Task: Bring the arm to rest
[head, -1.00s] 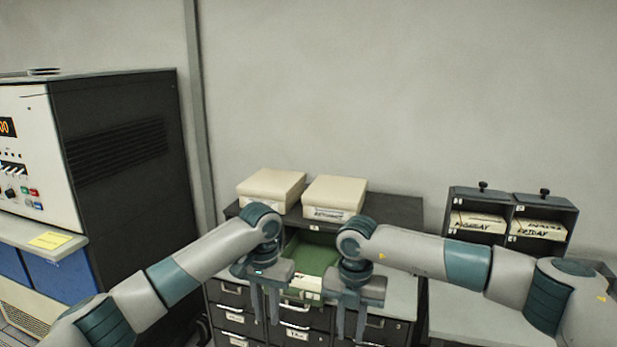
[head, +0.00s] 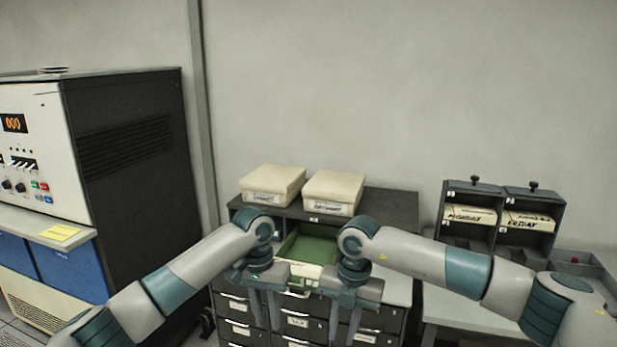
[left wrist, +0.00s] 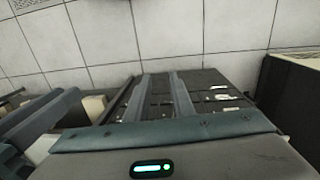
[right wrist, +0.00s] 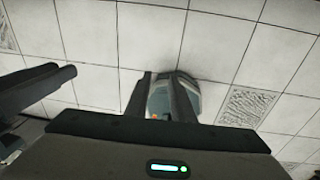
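My left gripper (head: 266,318) hangs fingers down in front of the drawer cabinet in the head view. Its two fingers stand apart with nothing between them; the left wrist view shows the same gap (left wrist: 165,95). My right gripper (head: 343,335) hangs at the right of it, also fingers down. Its fingers are apart and empty, and the right wrist view shows bare floor and part of a grey-blue object beyond them (right wrist: 160,98). Both arms are bent inward, with the grippers side by side and not touching.
A dark drawer cabinet (head: 390,205) bears two cream boxes (head: 273,184) (head: 333,190), with a green-lined open tray or drawer (head: 312,248) below. A black rack (head: 500,190) with labelled card decks stands right. A tall machine (head: 130,150) stands left. The wall behind is bare.

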